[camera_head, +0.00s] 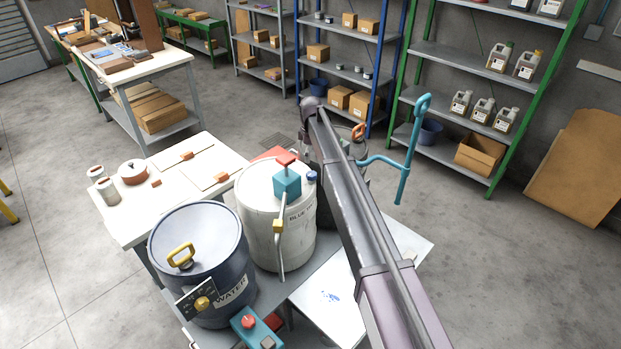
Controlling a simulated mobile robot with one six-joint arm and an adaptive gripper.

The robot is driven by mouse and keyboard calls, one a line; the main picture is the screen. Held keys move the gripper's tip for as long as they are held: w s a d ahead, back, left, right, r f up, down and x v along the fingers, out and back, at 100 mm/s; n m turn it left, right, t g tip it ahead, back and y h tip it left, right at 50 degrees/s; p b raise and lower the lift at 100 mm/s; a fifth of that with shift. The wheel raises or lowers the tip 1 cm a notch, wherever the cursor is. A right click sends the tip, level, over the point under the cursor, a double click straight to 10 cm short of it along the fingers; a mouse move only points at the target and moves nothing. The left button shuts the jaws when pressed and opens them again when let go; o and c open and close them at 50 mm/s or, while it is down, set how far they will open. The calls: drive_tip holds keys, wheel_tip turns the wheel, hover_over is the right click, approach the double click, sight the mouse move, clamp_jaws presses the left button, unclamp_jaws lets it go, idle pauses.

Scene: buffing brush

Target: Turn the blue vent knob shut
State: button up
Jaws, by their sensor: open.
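A small dark-blue knob (312,177) shows at the right rim of the white drum (262,235), beside a teal block with a red top (287,180). It looks like the vent knob; its turn position is too small to tell. The drum has a partly hidden label beginning "BLUE". My arm crosses the picture from the lower right up to a joint above and right of the drum. My gripper cannot be made out; the arm covers the area just right of the knob.
A dark water drum (195,245) with a yellow handle stands front left of the white drum. A white table (150,225) is behind it. A teal bent pipe (385,163) rises right of my arm. Shelves line the back; open floor lies at the right.

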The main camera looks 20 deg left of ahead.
sight(311, 174)
drive_tip(key=shift+f+b, duration=4.4)
drive_tip(key=shift+f, duration=0.25)
drive_tip(key=c, duration=1.1)
